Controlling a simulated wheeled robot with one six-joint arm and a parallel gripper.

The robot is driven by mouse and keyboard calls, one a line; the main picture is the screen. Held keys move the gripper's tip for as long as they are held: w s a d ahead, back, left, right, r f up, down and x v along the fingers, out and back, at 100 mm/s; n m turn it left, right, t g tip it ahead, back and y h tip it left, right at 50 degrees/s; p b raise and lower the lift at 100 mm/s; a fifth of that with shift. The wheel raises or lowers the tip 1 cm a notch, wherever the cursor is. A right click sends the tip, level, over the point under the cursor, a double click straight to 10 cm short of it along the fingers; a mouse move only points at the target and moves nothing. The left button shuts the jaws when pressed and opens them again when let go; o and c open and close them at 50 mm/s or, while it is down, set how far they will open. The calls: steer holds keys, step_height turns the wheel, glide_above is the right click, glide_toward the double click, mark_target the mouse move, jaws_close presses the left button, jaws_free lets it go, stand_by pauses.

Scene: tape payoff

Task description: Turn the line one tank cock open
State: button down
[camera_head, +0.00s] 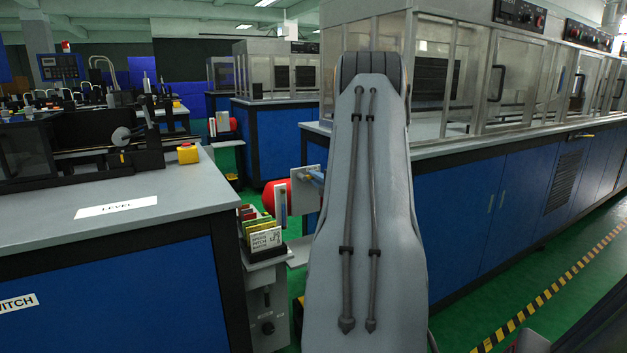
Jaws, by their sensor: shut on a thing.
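My grey arm link fills the middle of the head view from the bottom edge up to the joint. My gripper does not show; it is hidden behind the arm or out of view. I cannot make out a tank cock for line one. A red rounded body (270,200) stands just left of my arm, in the gap between the benches. A small blue part (317,175) sticks out beside the arm's left edge; I cannot tell what it is.
A grey-topped blue bench (150,190) stands at left, with a "LEVEL" label (115,207) and a yellow block (188,154). Several upright cards (262,232) sit on a low stand beside it. A long glazed blue machine (500,200) stands at right.

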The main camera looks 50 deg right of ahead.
steer(key=c, duration=1.8)
jaws_free()
steer(key=shift+o, duration=0.2)
steer(key=v, duration=0.8)
steer(key=shift+p, duration=0.35)
